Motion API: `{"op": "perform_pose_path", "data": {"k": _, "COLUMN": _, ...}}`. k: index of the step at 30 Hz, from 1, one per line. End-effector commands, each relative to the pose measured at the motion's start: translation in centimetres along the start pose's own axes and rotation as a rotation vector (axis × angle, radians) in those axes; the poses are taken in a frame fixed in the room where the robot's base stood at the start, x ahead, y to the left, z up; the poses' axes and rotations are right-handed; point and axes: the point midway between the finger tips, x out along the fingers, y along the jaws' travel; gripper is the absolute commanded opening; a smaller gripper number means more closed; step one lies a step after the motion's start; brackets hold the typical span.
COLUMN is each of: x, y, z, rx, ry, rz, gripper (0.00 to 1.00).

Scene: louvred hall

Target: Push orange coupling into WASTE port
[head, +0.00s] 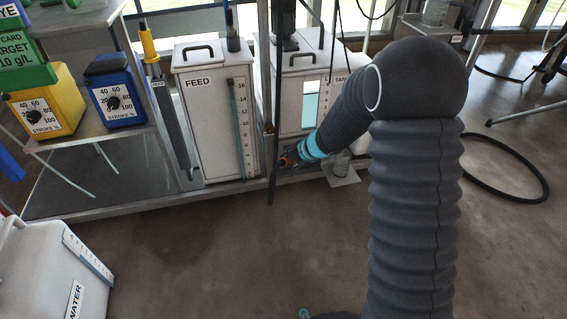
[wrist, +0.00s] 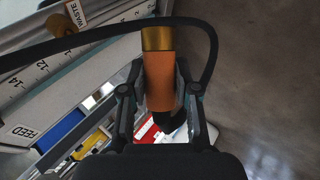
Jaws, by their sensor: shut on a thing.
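The orange coupling (wrist: 159,84) is a cylinder with a brass-coloured end, held between the two fingers of my gripper (wrist: 161,70). The brass end points to the top of the wrist view, away from my palm. In the head view, my gripper (head: 291,157) is low by the FEED tank's right side, and the coupling shows only as a small orange patch. A WASTE label (wrist: 75,14) is at the upper left of the wrist view. A round brass-coloured fitting (wrist: 61,25) is beside it, apart from the coupling and partly covered by a black hose.
The black hose (wrist: 110,34) loops across the wrist view around the coupling. The FEED tank (head: 207,125) stands left of my gripper, another white tank (head: 309,75) behind it. A dark upright hose or pole (head: 277,120) is close by. The floor in front (head: 220,250) is clear.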

Motion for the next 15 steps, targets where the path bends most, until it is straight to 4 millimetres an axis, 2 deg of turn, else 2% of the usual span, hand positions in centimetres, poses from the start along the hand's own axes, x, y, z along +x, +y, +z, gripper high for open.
{"op": "perform_pose_path", "data": {"k": 15, "x": -1.1, "y": -0.1, "z": -2.6, "rx": -0.730, "ry": 0.188, "rz": 0.158, "gripper": 0.00}}
